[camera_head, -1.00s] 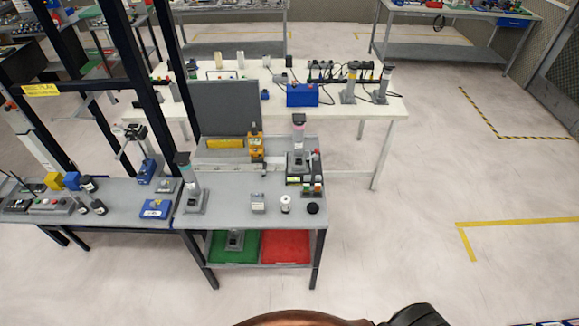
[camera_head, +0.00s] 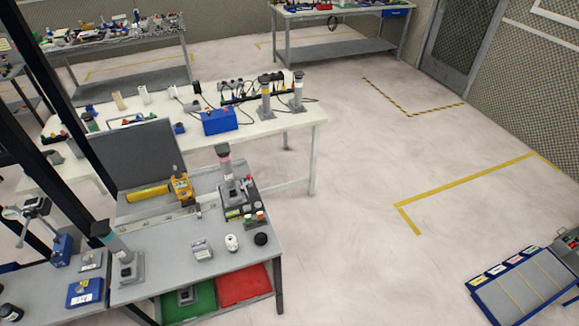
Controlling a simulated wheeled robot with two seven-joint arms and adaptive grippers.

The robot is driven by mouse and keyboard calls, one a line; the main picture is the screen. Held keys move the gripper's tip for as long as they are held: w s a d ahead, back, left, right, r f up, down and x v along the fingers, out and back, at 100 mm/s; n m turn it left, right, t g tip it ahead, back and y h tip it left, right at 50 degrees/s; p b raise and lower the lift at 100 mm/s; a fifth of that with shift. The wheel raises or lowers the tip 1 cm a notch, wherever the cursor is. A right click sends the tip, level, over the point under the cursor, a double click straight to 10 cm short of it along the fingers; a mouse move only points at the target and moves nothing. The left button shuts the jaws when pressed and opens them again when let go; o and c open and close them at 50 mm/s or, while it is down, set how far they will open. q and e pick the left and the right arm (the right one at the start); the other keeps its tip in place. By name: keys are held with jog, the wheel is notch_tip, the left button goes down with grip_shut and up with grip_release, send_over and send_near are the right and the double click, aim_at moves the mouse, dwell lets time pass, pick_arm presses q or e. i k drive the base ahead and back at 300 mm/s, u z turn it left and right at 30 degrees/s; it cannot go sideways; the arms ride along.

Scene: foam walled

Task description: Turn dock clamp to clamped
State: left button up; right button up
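I cannot tell which part is the dock clamp at this size. A grey workbench (camera_head: 166,276) stands at the lower left. On it a grey post device (camera_head: 227,170) stands upright on a black base with coloured buttons (camera_head: 254,220). A yellow device (camera_head: 181,188) stands to its left, beside a yellow bar (camera_head: 148,193). Another grey post device (camera_head: 124,256) stands at the bench's left side. Neither of my grippers is in view.
A white table (camera_head: 270,133) with a blue box (camera_head: 219,121) stands behind the bench. A blue-edged grey panel (camera_head: 522,288) lies at the lower right. Green (camera_head: 191,301) and red (camera_head: 243,284) trays sit under the bench. The floor (camera_head: 350,230) right of the bench is clear.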

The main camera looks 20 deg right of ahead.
aim_at(248, 176)
jog(key=z, duration=0.35)
jog(key=i, duration=1.1)
jog(key=u, duration=0.25)
